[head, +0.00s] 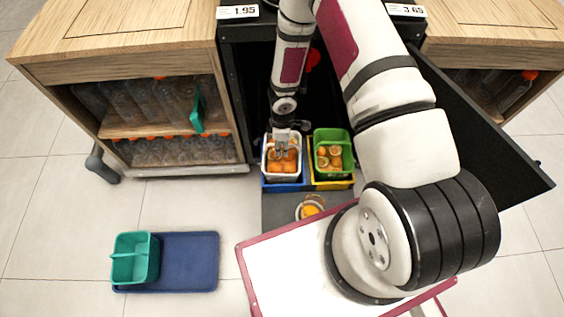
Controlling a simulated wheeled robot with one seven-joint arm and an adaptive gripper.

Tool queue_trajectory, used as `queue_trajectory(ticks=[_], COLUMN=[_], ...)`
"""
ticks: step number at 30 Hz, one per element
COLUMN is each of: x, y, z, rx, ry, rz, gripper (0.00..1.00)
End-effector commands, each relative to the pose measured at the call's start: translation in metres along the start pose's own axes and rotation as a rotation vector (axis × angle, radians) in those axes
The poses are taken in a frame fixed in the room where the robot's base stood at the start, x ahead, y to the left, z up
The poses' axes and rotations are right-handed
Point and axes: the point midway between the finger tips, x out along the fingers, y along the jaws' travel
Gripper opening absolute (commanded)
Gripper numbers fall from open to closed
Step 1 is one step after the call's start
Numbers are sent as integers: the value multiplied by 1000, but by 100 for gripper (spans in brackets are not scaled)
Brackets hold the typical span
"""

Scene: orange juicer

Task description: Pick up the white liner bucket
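The white liner bucket (268,165) sits inside a blue bin at the front of the dark open cabinet, with oranges or orange peels (283,162) in it. My arm reaches down from above, and my gripper (283,148) is right over the bucket, its fingers at or just inside the bucket's upper part. The fingers are small and partly hidden by the wrist, so I cannot tell whether they are open, shut or touching the bucket.
The blue bin (284,187) stands beside a yellow bin (333,185) holding a green bucket (346,138) with orange halves. Wooden cabinets with bottles flank the opening. A black door (500,150) stands open at right. A teal caddy (127,266) and blue tray (190,262) lie on the floor.

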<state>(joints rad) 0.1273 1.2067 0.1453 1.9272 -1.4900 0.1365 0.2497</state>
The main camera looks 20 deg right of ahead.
Motion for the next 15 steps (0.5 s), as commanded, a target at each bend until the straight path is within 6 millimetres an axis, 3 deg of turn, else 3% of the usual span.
queue_trajectory(ticks=[5, 6, 10, 15], x=[0, 0, 0, 0], y=[0, 0, 0, 0], z=[0, 0, 0, 0], rx=[0, 0, 0, -1], ry=[0, 0, 0, 0], rz=[0, 0, 0, 0], gripper=[32, 30, 0, 0])
